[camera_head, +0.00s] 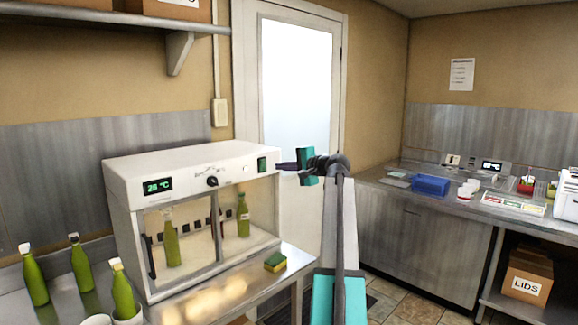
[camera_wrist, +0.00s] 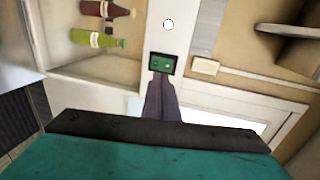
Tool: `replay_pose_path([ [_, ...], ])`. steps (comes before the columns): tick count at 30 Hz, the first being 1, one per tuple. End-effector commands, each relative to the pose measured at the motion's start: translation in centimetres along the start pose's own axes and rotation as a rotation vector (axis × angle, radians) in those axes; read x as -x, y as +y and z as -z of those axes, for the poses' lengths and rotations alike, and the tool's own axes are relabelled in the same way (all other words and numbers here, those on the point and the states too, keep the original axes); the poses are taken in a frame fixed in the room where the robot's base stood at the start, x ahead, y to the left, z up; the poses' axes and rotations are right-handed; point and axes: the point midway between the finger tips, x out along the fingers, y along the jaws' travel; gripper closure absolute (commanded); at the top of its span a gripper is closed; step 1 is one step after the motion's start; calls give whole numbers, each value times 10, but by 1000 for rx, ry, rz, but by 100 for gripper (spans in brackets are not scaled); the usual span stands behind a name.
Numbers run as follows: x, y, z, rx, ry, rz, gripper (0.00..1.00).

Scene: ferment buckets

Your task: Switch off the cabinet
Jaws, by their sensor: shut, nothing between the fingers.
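The white cabinet (camera_head: 205,165) stands on a metal table. Its front panel has a lit display (camera_head: 158,186) reading 28 °C, a dark knob (camera_head: 212,181) and a green switch (camera_head: 262,164) at the right end. In the wrist view the switch (camera_wrist: 162,64) is a green rocker in a dark frame, just beyond the shut fingertips (camera_wrist: 157,80). I cannot tell whether they touch it.
Several green bottles (camera_head: 80,262) stand left of the cabinet. A green and yellow sponge (camera_head: 275,262) lies on the table before it. A metal counter (camera_head: 420,240) with a blue tray (camera_head: 430,185) is at the right. A shelf (camera_head: 110,14) hangs above.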

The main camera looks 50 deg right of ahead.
Motion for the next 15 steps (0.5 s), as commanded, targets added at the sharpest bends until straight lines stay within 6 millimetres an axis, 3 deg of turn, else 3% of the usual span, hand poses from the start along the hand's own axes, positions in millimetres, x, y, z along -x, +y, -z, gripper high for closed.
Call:
replay_pose_path([
  [9, -44, -9, 1, 0, 1, -1, 100],
  [15, -59, -12, 1, 0, 2, -2, 100],
])
